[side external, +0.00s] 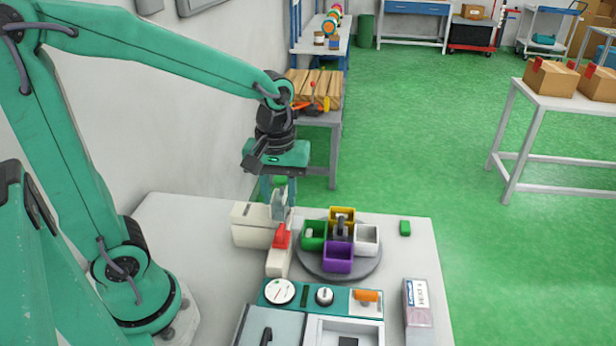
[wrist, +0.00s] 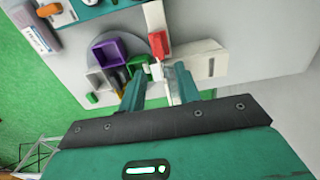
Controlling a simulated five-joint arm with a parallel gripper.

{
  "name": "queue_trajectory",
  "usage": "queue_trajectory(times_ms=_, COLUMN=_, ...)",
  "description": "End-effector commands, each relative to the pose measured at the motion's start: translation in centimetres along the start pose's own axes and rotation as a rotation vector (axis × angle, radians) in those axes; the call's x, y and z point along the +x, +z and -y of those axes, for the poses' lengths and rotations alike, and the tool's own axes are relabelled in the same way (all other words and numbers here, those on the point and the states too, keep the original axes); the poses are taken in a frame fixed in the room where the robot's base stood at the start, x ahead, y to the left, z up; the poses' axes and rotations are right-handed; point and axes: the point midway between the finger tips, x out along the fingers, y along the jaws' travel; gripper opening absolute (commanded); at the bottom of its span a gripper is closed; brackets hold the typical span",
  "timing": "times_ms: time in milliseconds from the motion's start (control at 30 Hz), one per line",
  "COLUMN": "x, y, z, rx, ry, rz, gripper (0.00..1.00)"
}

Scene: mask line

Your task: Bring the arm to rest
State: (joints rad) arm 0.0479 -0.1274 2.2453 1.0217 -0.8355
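My gripper (side external: 279,203) hangs pointing down over the back of the pale table (side external: 400,265), by the white boxy device (side external: 253,226). In the wrist view, my gripper's two teal fingers (wrist: 160,77) stand apart. A pale, partly see-through piece (wrist: 171,86) shows between or behind them; I cannot tell whether they touch it. The device has a red part (side external: 282,236), also in the wrist view (wrist: 158,43). My arm is raised and bent above the table.
A round turntable (side external: 330,275) carries green (side external: 314,236), yellow (side external: 342,214), white (side external: 367,239) and purple bins (side external: 338,258) close beside my gripper. A green block (side external: 405,228) lies to the right. A control panel (side external: 310,295) and a labelled box (side external: 417,312) stand in front.

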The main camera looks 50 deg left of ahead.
Motion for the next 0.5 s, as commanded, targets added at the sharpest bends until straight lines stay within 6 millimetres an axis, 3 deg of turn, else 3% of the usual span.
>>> queue_trajectory(times_ms=267, x=-0.4, y=0.1, z=0.2, rx=0.025, ry=0.013, rz=-0.012, gripper=0.33)
queue_trajectory(times_ms=500, x=-2.1, y=0.7, z=1.1, rx=0.156, ry=0.071, rz=-0.077, gripper=0.33)
